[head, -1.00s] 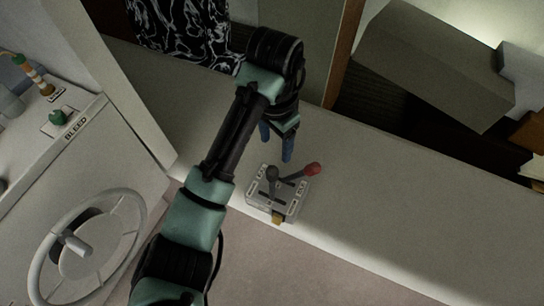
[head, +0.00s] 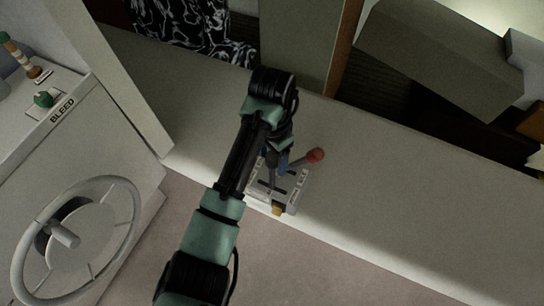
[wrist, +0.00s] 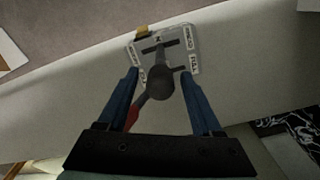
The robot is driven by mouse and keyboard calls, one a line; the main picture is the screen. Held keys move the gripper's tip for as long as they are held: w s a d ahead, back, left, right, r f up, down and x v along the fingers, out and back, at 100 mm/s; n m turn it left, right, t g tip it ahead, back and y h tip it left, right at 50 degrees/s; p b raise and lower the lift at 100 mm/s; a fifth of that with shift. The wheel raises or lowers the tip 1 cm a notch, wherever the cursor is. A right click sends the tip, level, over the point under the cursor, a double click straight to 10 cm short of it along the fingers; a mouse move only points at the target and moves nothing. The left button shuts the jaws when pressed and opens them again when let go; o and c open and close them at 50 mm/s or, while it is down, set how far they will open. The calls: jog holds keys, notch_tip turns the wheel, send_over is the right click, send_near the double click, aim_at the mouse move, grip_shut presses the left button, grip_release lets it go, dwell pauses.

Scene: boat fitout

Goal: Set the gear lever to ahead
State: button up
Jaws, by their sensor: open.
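The control box (head: 292,199) is a pale box with slots and small labels on the light ledge. A lever with a dark round knob (wrist: 160,84) rises from it. A second lever has a red knob (head: 316,155), leaning to the right in the head view; part of its red (wrist: 132,118) shows beside the left finger in the wrist view. My gripper (wrist: 160,74) is open above the box, its blue fingers on either side of the dark knob, with gaps visible. In the head view my gripper (head: 274,158) partly hides the dark lever. The labels are too small to read surely.
A steering wheel (head: 78,238) and a panel marked BLEED (head: 62,110) with a green knob (head: 43,99) stand at left. A brass-coloured block (head: 278,210) sits at the box's front edge. The ledge (head: 400,200) right of the box is clear.

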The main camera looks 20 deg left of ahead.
jog(key=shift+f, duration=0.3)
grip_shut()
dwell(1.3)
